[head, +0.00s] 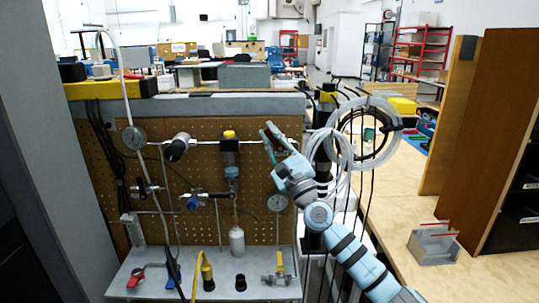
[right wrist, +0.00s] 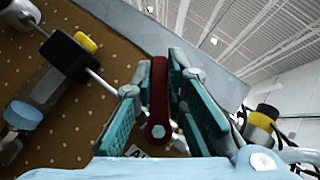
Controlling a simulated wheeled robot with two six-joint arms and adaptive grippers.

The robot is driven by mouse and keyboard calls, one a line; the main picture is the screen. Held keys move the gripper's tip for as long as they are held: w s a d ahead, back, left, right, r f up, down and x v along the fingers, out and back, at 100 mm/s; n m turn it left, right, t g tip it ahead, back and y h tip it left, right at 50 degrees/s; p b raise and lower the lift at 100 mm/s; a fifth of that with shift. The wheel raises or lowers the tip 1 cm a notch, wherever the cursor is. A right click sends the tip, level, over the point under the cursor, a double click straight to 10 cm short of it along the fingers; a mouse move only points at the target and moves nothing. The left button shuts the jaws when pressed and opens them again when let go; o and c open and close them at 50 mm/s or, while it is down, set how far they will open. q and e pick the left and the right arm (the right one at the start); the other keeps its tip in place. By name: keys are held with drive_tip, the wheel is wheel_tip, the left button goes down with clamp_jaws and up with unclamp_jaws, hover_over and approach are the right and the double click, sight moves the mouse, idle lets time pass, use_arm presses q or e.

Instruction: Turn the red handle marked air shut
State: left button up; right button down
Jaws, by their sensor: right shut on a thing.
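The red handle (right wrist: 158,95) is dark red and shows in the right wrist view. It runs up from a silver bolt at its lower end and lies between my finger pads. My right gripper (head: 272,139) is at the upper right of the brown pegboard in the head view. Its teal fingers also show in the right wrist view (right wrist: 160,90), shut on the red handle. In the head view the gripper mostly hides the handle. My left gripper is not in view.
The pegboard (head: 110,168) carries pipes, gauges and a yellow-topped regulator (head: 229,145). On the shelf below are another red handle (head: 135,277), a blue handle and yellow handles. Coiled clear hoses (head: 385,155) hang close right of my right arm. A grey bin (head: 434,246) stands on the right bench.

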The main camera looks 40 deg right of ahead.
drive_tip(key=m+h+b, duration=0.1)
drive_tip(key=m+h, duration=0.1)
drive_tip(key=m, duration=0.1)
drive_tip(key=m+h+b, duration=0.1)
drive_tip(key=m+h, duration=0.1)
drive_tip(key=h, duration=0.1)
drive_tip(key=d+m+h+b, duration=0.1)
drive_tip(key=m+h, duration=0.1)
drive_tip(key=m, duration=0.1)
drive_tip(key=shift+s+r+m+h, duration=0.3)
drive_tip(key=shift+s+h, duration=0.1)
drive_tip(key=shift+s+d+r+m+g+h+b, duration=0.15)
drive_tip(key=shift+m+g+h+b, duration=0.3)
drive_tip(key=shift+m+h, duration=0.6)
drive_tip(key=shift+s+d+f+m+g+h+b, duration=0.1)
drive_tip(key=shift+m+g+h+b, duration=0.4)
drive_tip(key=shift+m+h, duration=0.6)
drive_tip(key=shift+s+d+r+m+g+h+b, duration=0.25)
drive_tip(key=shift+m+g+h, duration=0.4)
drive_tip(key=shift+m, duration=0.7)
drive_tip(key=shift+w+a+f+m+h, duration=0.1)
drive_tip(key=shift+w+m+h, duration=0.1)
drive_tip(key=shift+m+h, duration=0.1)
drive_tip(key=c, duration=1.6)
unclamp_jaws()
